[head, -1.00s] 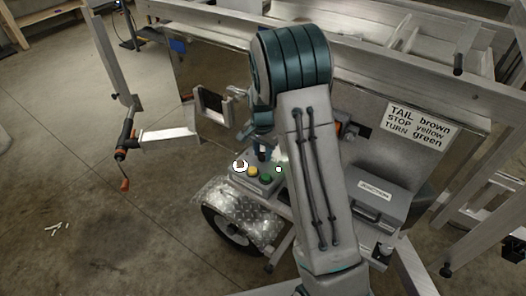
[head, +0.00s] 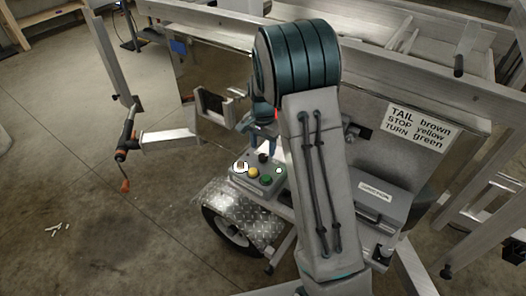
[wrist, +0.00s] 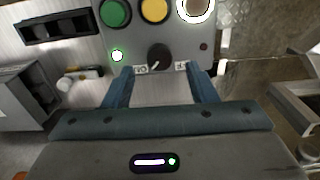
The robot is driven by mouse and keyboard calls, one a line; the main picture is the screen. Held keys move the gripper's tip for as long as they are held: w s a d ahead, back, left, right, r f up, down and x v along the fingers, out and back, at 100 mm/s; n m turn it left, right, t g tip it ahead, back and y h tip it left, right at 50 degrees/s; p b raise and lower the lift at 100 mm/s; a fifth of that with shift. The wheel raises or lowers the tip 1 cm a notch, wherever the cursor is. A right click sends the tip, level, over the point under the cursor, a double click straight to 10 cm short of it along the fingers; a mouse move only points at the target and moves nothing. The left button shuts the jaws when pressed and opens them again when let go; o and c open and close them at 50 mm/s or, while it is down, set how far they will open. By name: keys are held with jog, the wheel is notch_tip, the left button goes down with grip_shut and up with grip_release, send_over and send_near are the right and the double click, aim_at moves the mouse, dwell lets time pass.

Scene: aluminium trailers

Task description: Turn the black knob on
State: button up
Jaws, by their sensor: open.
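The black knob (wrist: 159,57) sits near the edge of a grey control box (wrist: 183,50), with a small white label on either side of it. Which way it points is hard to tell. It also shows as a dark spot on the box in the head view (head: 264,158). My gripper (wrist: 160,74) is open and empty. Its two blue fingers reach toward the knob, one on each side in the wrist view, with gaps between them and the knob. In the head view my gripper (head: 262,136) is above the back of the box, partly hidden by my arm.
The box also carries a green button (wrist: 115,12), a yellow button (wrist: 154,9), a white-ringed button (wrist: 195,8), a lit green lamp (wrist: 117,56) and a small red lamp (wrist: 204,47). A grey case (head: 365,200) stands right of the box. A diamond-plate fender (head: 235,215) lies in front.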

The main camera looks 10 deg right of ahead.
aim_at(263, 156)
notch_tip(263, 156, up, 10)
jog(key=shift+r, duration=0.15)
dwell(0.5)
jog(key=s+r+n+t+p, duration=0.1)
jog(key=s+r+n, duration=0.2)
jog(key=s, duration=1)
jog(key=s+r+n+t+p, duration=0.1)
jog(key=s+r+n, duration=0.3)
jog(key=s, duration=1)
jog(key=shift+r+n+t+p, duration=0.2)
jog(key=shift+n+t+p, duration=0.2)
jog(key=shift+n, duration=0.8)
